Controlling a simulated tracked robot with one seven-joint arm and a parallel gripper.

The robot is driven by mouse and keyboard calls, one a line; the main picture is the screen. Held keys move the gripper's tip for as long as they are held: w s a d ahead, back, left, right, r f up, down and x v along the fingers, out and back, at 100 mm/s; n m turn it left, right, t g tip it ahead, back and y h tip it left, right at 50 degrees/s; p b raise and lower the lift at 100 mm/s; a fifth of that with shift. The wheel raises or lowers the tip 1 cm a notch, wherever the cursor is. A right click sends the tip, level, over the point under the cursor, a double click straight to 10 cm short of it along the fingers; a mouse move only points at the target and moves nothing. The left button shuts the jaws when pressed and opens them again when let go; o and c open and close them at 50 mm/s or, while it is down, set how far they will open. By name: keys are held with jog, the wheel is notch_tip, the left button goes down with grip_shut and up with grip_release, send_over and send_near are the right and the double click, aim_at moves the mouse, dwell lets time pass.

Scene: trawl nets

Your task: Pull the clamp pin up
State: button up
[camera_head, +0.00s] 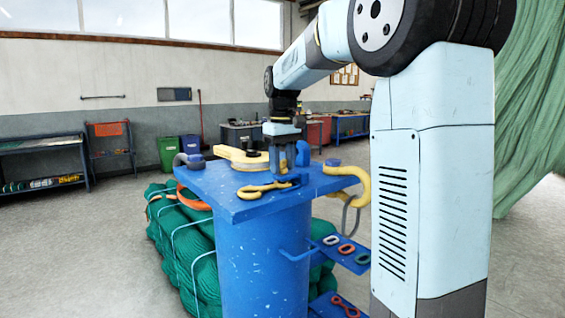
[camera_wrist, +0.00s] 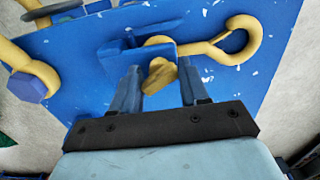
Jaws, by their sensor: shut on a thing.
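My gripper (camera_head: 288,165) points down over the blue table top (camera_head: 225,182). In the wrist view its two blue fingers (camera_wrist: 157,84) stand on either side of a yellow knob, which I take to be the clamp pin (camera_wrist: 160,74). They are shut on it. A blue clamp block (camera_wrist: 130,55) sits just beyond the fingers. A yellow hook (camera_wrist: 238,40) with an open eye runs out of the clamp to the right; it also shows in the head view (camera_head: 262,190). The pin's lower part is hidden, and the fingers cover it in the head view.
A yellow shackle with a blue pin (camera_head: 350,178) stands at the table's right edge, a grey one (camera_head: 190,160) at the left. Green net bundles (camera_head: 185,245) lie beside the pedestal. A side shelf (camera_head: 345,252) holds several links.

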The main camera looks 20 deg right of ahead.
grip_shut()
jog(key=shift+r, duration=1.8)
jog(key=o, duration=0.8)
grip_release()
notch_tip(320, 180, up, 14)
jog(key=shift+f, duration=0.2)
jog(key=s+f+m+t, duration=0.1)
jog(key=s+f+t, duration=0.1)
jog(key=s+f, duration=0.6)
jog(key=s+f+m+t, duration=0.1)
jog(key=s+f, duration=0.7)
jog(key=s, duration=0.2)
jog(key=s+a+f+m+t, duration=0.1)
jog(key=s+f+t, duration=0.1)
jog(key=s+f, duration=0.6)
jog(key=shift+s+m+t, duration=0.3)
jog(key=shift+s+m, duration=0.1)
jog(key=shift+s, duration=0.55)
